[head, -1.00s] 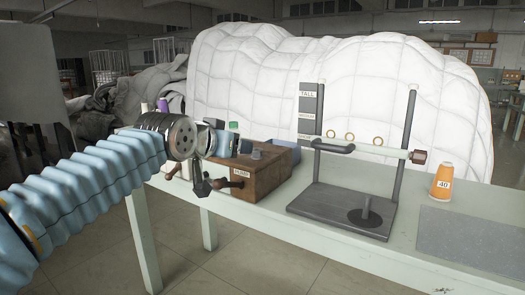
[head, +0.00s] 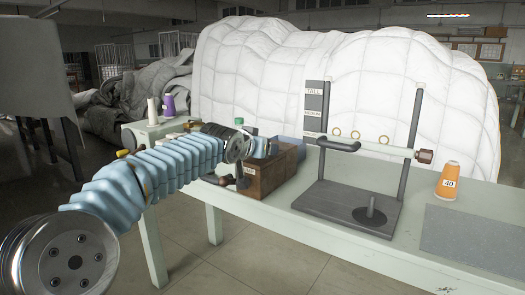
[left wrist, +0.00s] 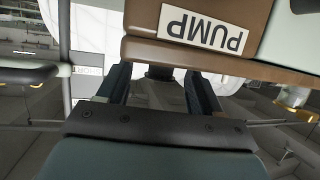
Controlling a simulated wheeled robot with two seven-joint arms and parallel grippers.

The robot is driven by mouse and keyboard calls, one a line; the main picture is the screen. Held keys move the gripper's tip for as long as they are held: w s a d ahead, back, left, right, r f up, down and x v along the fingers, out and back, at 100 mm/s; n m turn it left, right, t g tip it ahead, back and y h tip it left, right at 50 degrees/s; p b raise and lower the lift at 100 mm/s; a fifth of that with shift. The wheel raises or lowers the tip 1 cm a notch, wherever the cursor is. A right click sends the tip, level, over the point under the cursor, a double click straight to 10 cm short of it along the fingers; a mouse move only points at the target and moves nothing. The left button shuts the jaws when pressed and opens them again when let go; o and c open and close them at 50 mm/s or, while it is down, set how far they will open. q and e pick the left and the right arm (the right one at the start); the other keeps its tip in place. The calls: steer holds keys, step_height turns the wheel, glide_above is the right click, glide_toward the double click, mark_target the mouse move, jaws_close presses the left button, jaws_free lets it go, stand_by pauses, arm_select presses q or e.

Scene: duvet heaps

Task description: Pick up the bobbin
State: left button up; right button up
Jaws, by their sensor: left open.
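No piece is marked as the bobbin. The thread-cone-like pieces are an orange one labelled 40 (head: 448,181) standing upright at the table's right, and a white one (head: 153,111) and a purple one (head: 168,106) at the far left end. My right gripper is not in view.
A dark metal stand (head: 345,212) with two posts, a crossbar and a short peg occupies the middle of the pale green table (head: 300,228). A grey mat (head: 470,235) lies at the right. A large white quilted duvet heap (head: 345,70) rises behind.

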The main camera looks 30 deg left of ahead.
arm_select(q)
steer(key=c, duration=1.1)
steer(key=shift+r, duration=0.1)
